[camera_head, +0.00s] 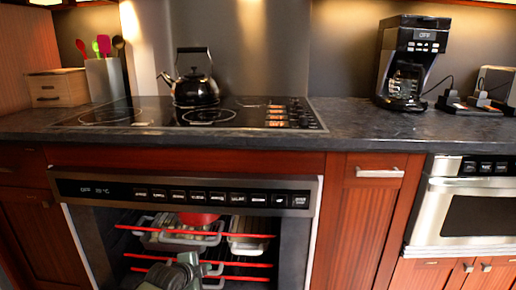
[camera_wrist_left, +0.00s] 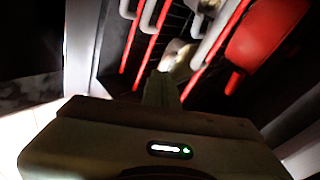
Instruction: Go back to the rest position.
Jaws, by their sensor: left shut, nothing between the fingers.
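My left gripper (camera_head: 187,263) is low in the head view, in front of the open oven cavity. Its fingers are shut with nothing between them. In the left wrist view the narrow grey-green fingers (camera_wrist_left: 162,88) point toward the oven racks. The head view does not show clearly whether they touch a rack. My right gripper is in neither view. The microwave drawer (camera_head: 475,212) is at the right, with a silver front and dark window, and it looks shut.
The oven (camera_head: 85,235) shows red-edged racks (camera_head: 250,264) holding grey-handled trays and a red object (camera_head: 198,218). Above is the dark counter (camera_head: 360,130) with a cooktop, a black kettle (camera_head: 195,90), a coffee maker (camera_head: 408,62), a wooden box (camera_head: 57,88) and a utensil holder (camera_head: 104,80).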

